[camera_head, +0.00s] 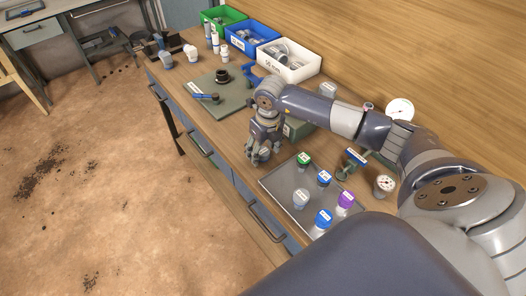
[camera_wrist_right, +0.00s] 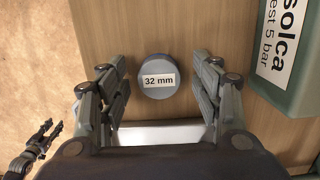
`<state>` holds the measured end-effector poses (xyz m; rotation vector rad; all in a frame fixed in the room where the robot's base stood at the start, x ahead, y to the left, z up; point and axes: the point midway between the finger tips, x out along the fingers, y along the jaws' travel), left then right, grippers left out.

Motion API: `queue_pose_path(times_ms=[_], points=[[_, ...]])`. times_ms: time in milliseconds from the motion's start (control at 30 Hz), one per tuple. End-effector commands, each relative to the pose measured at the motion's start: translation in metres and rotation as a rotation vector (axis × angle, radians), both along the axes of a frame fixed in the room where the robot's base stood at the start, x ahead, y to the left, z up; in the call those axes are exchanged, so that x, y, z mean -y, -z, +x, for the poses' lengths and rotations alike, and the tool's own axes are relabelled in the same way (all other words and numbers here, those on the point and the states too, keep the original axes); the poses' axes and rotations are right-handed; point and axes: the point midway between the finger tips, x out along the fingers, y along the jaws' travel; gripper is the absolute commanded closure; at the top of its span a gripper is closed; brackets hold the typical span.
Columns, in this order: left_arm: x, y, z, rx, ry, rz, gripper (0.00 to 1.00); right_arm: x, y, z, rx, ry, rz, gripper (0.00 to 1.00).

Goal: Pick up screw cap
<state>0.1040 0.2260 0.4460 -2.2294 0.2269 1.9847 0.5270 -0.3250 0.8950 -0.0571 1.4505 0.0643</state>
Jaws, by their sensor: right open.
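A round grey screw cap (camera_wrist_right: 157,70) labelled "32 mm" lies on the wooden bench in the right wrist view. My right gripper (camera_wrist_right: 161,66) is open above it, with one finger on each side of the cap and a gap on both sides. In the head view, my right gripper (camera_head: 262,150) points down at the bench beside the tray (camera_head: 270,185), and it hides the cap. A dark gripper (camera_wrist_right: 36,146), apparently my left one, shows small at the lower left of the wrist view, away from the cap; its opening is unclear.
The tray holds several capped pieces, including green (camera_head: 304,159) and purple (camera_head: 345,200) ones. A green block (camera_wrist_right: 288,50) with lettering stands right of the gripper. Green, blue and white bins (camera_head: 290,72) line the back. A green plate (camera_head: 222,101) lies beyond.

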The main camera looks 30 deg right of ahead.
Motion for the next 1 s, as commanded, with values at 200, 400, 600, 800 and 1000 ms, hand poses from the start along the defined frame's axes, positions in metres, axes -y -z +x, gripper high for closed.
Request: queue_pose_path(times_ms=[200, 400, 600, 800, 1000], points=[[-0.006, 0.002, -0.018, -0.027, 0.002, 0.008, 0.6, 0.0, 0.0, 0.0, 0.0, 0.0, 0.0, 0.68], [-0.01, 0.002, -0.025, -0.038, 0.004, 0.014, 0.6, 0.0, -0.001, 0.0, 0.0, 0.0, 0.0, 0.84], [-0.01, 0.002, -0.022, -0.033, 0.004, 0.014, 0.6, 0.0, -0.001, 0.0, 0.0, 0.0, 0.0, 0.84], [-0.009, 0.007, -0.014, -0.021, 0.004, 0.012, 0.6, 0.0, -0.009, 0.001, 0.003, 0.0, 0.0, 0.84], [-0.009, 0.02, -0.012, -0.018, 0.004, 0.012, 0.6, 0.0, -0.033, 0.002, 0.006, -0.001, 0.0, 0.84]])
